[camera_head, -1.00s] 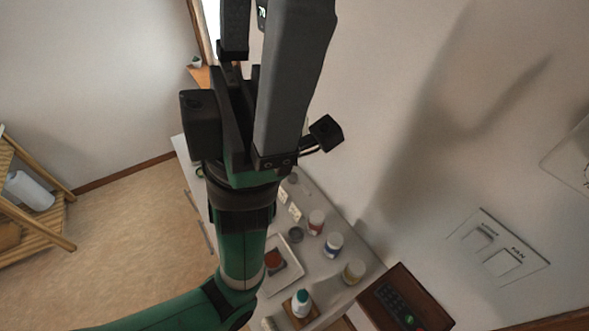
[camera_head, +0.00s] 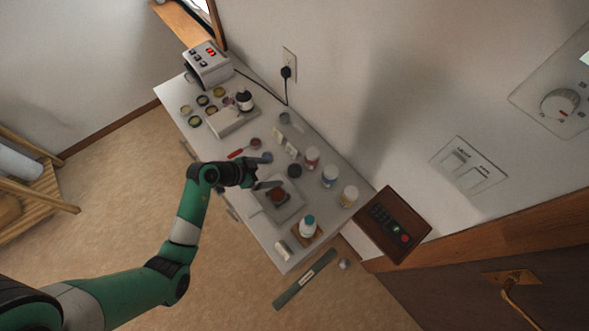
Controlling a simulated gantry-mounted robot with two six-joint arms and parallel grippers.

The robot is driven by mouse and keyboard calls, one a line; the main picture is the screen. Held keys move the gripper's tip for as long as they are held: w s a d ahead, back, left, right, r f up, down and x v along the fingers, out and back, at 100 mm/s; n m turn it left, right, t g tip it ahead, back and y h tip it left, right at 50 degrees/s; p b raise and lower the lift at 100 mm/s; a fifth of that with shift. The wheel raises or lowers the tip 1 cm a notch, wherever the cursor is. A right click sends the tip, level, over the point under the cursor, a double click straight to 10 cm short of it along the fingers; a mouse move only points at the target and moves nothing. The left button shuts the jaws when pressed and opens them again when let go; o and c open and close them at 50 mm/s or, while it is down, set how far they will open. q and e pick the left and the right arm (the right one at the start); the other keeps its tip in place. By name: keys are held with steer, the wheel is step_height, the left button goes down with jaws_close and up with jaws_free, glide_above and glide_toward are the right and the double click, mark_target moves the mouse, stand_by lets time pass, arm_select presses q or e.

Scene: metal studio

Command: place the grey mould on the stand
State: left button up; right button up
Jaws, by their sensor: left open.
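A small dark grey round piece (camera_head: 294,171), which looks like the grey mould, sits on the white bench top, left of the capped jars. My left gripper (camera_head: 268,171) reaches over the bench from the left. Its two grey fingers are apart, with nothing seen between them, and point toward the grey piece from a short way off. I cannot tell for sure which thing is the stand; a low pale platform (camera_head: 226,124) with a black-topped jar lies farther back. My right gripper is not in view.
A square tray (camera_head: 296,207) with a red-brown item lies just below the gripper. A teal-capped bottle (camera_head: 307,226) stands at the near end. A device (camera_head: 207,66) stands at the far end.

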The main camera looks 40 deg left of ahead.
mark_target(295, 171)
arm_select(q)
steer(key=b+x, duration=0.2)
steer(key=x, duration=0.3)
steer(key=shift+f, duration=0.1)
steer(key=shift+w, duration=0.15)
steer(key=b+x, duration=0.3)
steer(key=x, duration=0.2)
steer(key=shift+w+d, duration=0.1)
steer(key=c, duration=1.5)
steer(key=shift+r+p, duration=0.6)
steer(key=shift+r, duration=0.15)
steer(key=shift+c, duration=0.2)
steer(key=r+p, duration=0.2)
steer(key=r, duration=0.1)
steer(key=shift+d, duration=0.2)
steer(key=s+d+r+p, duration=0.5)
steer(key=s+d+r, duration=0.3)
steer(key=s, duration=0.2)
steer(key=shift+s+d+r+p, duration=0.3)
steer(key=shift+d+r+p, duration=0.05)
steer(key=shift+d+p, duration=0.05)
